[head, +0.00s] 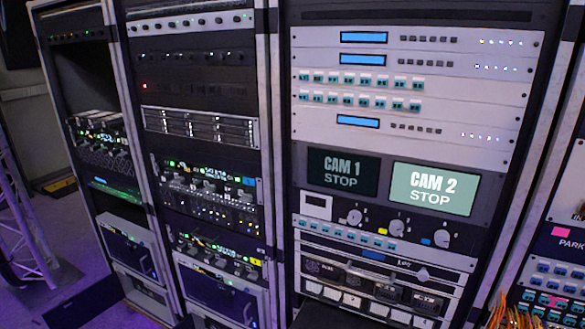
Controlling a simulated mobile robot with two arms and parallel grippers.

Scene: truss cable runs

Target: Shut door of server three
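No label reading server three is legible, so I cannot tell which unit it is. Light-framed units with dark fronts sit low in the racks: one in the left rack (131,250) and one in the second rack (216,296). A dark flat panel (86,303) juts out beside the foot of the left rack. Another dark shape (328,316) shows at the bottom of the third rack. I cannot tell whether these are open doors. Neither of my grippers is in view.
The third rack holds two screens, CAM 1 STOP (342,173) and CAM 2 STOP (433,189), with knobs below. Orange cables (510,315) hang at the lower right. A truss (22,225) stands at the left edge, with some bare floor near it.

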